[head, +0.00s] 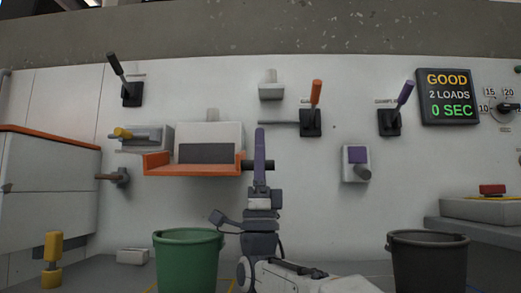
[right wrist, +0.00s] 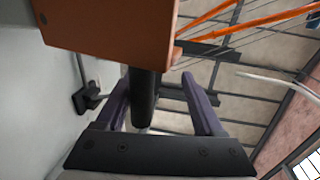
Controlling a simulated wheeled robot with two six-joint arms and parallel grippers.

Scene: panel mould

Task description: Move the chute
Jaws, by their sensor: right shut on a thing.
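In the right wrist view the orange chute block (right wrist: 110,30) is at the top, and the dark handle (right wrist: 145,97) runs down between the fingers. The right gripper is shut on the handle. My left gripper is not in view.
A green bin (head: 188,262) stands below the chute and a dark grey bin (head: 428,262) stands to the right. Levers with black (head: 116,66), orange (head: 316,92) and purple (head: 405,92) handles stick out of the wall. A display (head: 448,97) reads GOOD, 2 LOADS, 0 SEC.

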